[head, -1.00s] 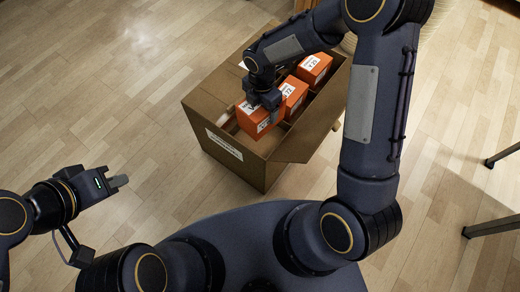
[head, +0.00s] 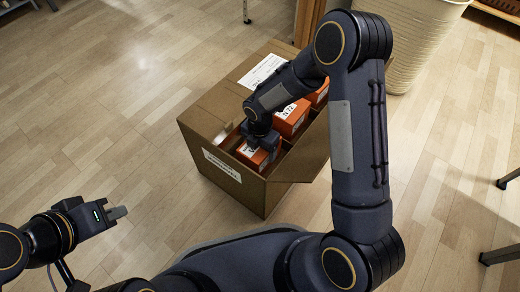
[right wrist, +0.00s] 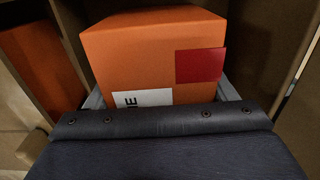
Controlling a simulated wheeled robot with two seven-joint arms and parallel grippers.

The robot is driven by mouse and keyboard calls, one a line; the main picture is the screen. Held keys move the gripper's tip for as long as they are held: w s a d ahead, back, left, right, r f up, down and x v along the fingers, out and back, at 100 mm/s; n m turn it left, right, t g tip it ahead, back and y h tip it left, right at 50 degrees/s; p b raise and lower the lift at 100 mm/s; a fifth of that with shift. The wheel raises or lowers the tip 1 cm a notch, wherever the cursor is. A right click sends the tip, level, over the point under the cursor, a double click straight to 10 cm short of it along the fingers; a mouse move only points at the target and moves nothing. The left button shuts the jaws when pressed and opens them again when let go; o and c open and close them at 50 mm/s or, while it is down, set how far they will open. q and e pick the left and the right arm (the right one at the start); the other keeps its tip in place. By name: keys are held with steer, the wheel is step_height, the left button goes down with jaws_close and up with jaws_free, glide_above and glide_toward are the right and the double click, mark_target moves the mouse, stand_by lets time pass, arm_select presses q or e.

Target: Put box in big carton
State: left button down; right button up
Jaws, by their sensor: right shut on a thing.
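The big brown carton (head: 225,172) stands open on the floor with its flaps spread. My right gripper (head: 262,143) reaches down into its near part and is shut on an orange box (head: 256,160). In the right wrist view this box (right wrist: 150,55) shows a red patch and a white label, between grey fingers partly hidden by the wrist. The box sits low between the carton walls; I cannot tell whether it touches the bottom. My left gripper (head: 117,213) is outside the carton at the lower left, with nothing visible in it; its finger gap is unclear.
More orange boxes (head: 291,120) stand in the carton behind the held one. Another orange surface (right wrist: 40,60) shows at the left of the right wrist view. A pale ribbed bin (head: 420,45) stands behind the carton. Dark legs (head: 500,254) stand at the right.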

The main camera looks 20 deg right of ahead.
steer(key=shift+r, duration=0.1)
steer(key=o, duration=1.2)
